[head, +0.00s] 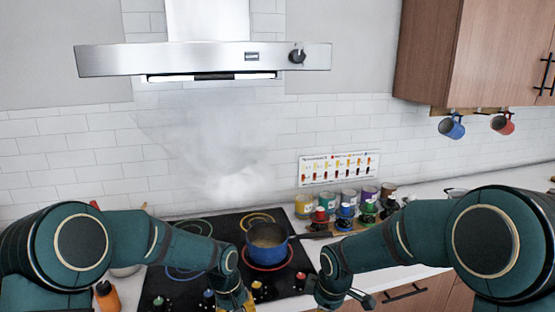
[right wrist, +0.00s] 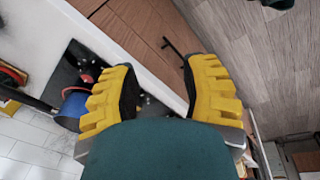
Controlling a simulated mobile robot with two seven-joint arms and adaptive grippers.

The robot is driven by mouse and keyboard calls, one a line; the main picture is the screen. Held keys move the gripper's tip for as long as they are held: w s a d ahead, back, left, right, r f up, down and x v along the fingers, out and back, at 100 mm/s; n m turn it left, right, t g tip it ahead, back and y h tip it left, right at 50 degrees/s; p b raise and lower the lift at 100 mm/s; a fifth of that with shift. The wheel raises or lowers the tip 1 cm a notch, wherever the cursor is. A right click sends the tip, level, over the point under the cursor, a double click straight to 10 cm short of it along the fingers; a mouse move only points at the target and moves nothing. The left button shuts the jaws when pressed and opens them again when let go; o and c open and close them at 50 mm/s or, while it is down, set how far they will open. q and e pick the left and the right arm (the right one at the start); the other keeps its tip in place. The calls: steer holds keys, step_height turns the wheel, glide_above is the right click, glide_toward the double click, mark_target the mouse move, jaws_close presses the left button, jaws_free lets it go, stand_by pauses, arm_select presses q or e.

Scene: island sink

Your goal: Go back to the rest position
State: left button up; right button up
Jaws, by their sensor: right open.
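My right gripper (right wrist: 162,85) is open in the right wrist view. Its two yellow ribbed fingers are spread wide with nothing between them; the pale counter edge and wooden cabinet fronts show beyond. In the head view my right arm reaches in to the front of the counter, its end low in the picture. My left gripper (head: 240,302) is only partly visible at the bottom of the head view, by the front of the stove. A bit of yellow finger shows, and its jaws are cut off by the frame.
A blue pot (head: 268,252) sits on a glowing ring of the black stove (head: 215,222), with steam above. Several colored jars (head: 348,197) stand behind to the right. An orange bottle (head: 107,296) stands left of the stove. A range hood (head: 205,58) hangs above.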

arm_select(q)
steer(key=s+f+m+t+h+b, duration=0.1)
steer(key=s+f+b, duration=0.3)
steer(key=s+f, duration=1.5)
steer(key=shift+a+f+t+h+b, duration=0.2)
steer(key=shift+f+t+h+b, duration=0.25)
steer(key=shift+f, duration=0.35)
arm_select(e)
steer(key=s+f+m+y, duration=0.1)
steer(key=s+f+m, duration=0.7)
steer(key=f, duration=0.4)
steer(key=s+f+m+y, duration=0.1)
steer(key=s+f+m, duration=0.7)
steer(key=f, duration=0.4)
steer(key=shift+s+a+y, duration=0.4)
steer(key=shift+s+a, duration=0.05)
steer(key=shift+s, duration=0.35)
